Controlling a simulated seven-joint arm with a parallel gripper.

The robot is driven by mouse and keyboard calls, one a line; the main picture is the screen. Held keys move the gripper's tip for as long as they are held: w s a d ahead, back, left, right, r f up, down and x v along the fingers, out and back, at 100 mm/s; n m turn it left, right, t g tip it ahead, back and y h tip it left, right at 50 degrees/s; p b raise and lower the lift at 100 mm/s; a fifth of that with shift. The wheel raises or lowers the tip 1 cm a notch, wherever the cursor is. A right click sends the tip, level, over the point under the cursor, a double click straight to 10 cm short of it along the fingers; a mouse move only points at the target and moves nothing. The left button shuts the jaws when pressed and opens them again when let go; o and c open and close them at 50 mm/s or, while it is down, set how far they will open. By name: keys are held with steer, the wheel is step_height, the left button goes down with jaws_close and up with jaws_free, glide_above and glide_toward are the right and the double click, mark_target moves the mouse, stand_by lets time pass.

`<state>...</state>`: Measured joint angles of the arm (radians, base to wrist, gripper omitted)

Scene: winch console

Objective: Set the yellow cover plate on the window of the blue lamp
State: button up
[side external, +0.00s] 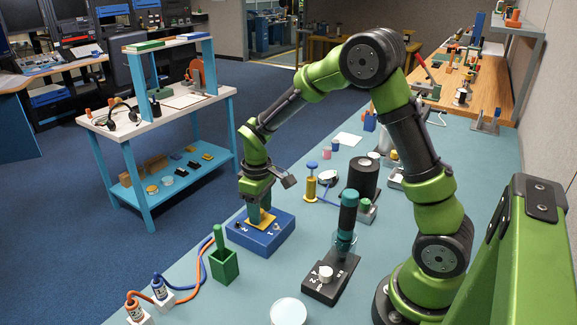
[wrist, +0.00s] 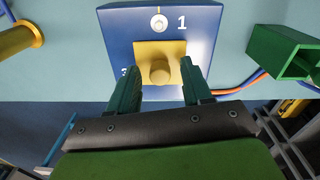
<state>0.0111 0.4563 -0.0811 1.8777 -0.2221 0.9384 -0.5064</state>
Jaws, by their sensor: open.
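The yellow cover plate (wrist: 143,50) is a square plate with a round knob (wrist: 160,71) in its middle. It lies over the top of a blue box (side external: 262,238) marked with white numbers, "1" among them. I cannot tell a lamp window on the box; what lies under the plate is hidden. In the side view the plate (side external: 268,219) shows below my gripper (side external: 259,213). My gripper is open, and in the wrist view its two dark green fingers (wrist: 155,92) stand on either side of the knob, with gaps between them and it.
A green open holder (side external: 224,265) with a green handle stands close to the box, beside blue and orange cables (side external: 203,265). A black base with a teal-handled part (side external: 326,281) is to the right. A yellow cylinder (side external: 310,189) stands behind. Bare bench lies in front of the box.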

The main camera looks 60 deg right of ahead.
step_height(320, 180, up, 11)
steer(key=s+a+r+m+t+y, duration=0.1)
steer(key=s+a+r+m+t, duration=0.2)
steer(key=s, duration=0.5)
steer(key=s+a+r+m+t+y, duration=0.1)
steer(key=s+a+r+m+t, duration=0.1)
steer(key=s, duration=0.7)
step_height(320, 180, up, 3)
steer(key=shift+a+f+m+t, duration=0.2)
steer(key=shift+a+m+t, duration=0.2)
steer(key=shift+a+t, duration=0.6)
steer(key=shift+w+d, duration=0.1)
